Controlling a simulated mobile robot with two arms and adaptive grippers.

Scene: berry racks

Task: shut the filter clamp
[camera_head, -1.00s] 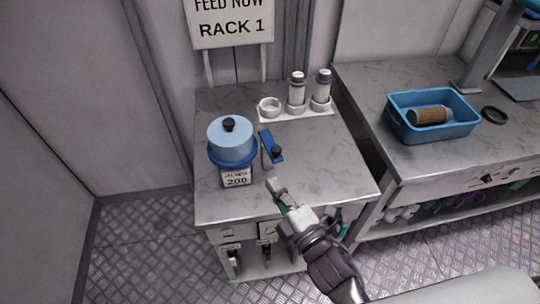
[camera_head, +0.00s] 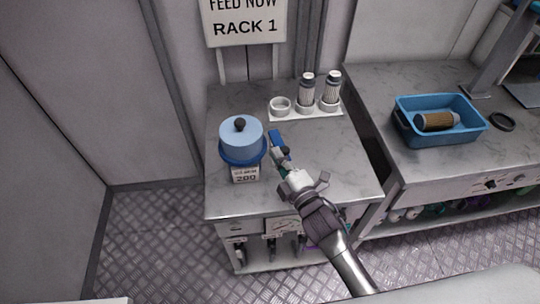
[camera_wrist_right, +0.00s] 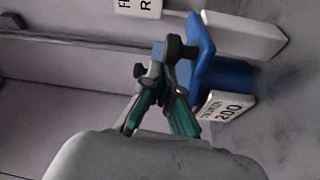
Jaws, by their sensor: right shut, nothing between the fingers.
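The filter housing is a round blue pot (camera_head: 240,140) with a light blue lid and a black knob, at the left of the grey counter. The clamp is a blue lever (camera_head: 278,140) with a dark knob, just right of the housing. It also shows in the right wrist view as a blue bar (camera_wrist_right: 203,40) beside a black knob (camera_wrist_right: 178,48). My right gripper (camera_head: 282,158) is shut and empty, its tips at the knob end of the lever. In the wrist view the tips (camera_wrist_right: 162,75) are close to the knob; I cannot tell whether they touch. My left gripper is not in view.
A tag reading 200 (camera_head: 245,174) is in front of the housing. A white holder (camera_head: 292,112) with two filter cartridges stands at the back. A blue bin (camera_head: 478,126) with a brown cartridge (camera_head: 435,121) is on the right counter. The front left of the counter is clear.

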